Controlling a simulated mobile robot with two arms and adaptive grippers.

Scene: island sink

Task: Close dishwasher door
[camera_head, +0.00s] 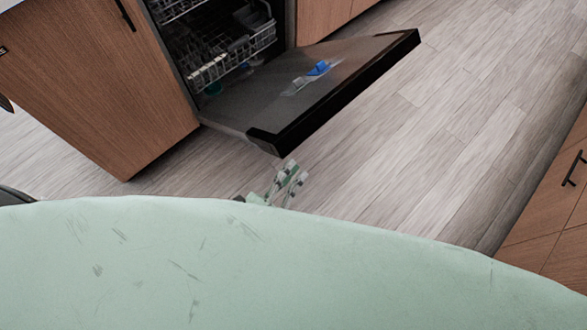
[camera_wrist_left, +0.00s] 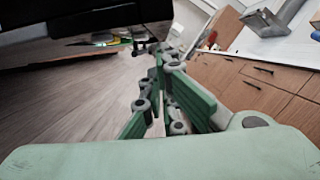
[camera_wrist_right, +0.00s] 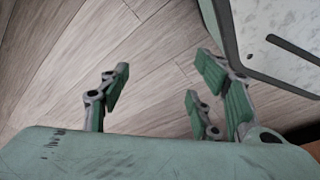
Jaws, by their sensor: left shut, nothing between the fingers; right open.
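The dishwasher door (camera_head: 325,80) hangs open and lowered in front of the dishwasher (camera_head: 215,45), with its inner face up. A blue detergent cup lid (camera_head: 318,69) shows on that face. My left gripper (camera_head: 287,172) is shut and empty, just below the door's near front corner in the head view. In the left wrist view, the shut fingers (camera_wrist_left: 155,50) point toward the dark door (camera_wrist_left: 90,18), which spans the top left; I cannot tell whether they touch. My right gripper (camera_wrist_right: 162,82) is open and empty above the floor in the right wrist view, and is hidden in the head view.
A dish rack (camera_head: 232,65) stands inside the dishwasher. Wooden cabinets (camera_head: 85,80) flank it, and another cabinet (camera_head: 560,215) with black handles is at the right. The wood floor (camera_head: 440,130) between them is clear. A pale panel fills the right wrist view's upper right.

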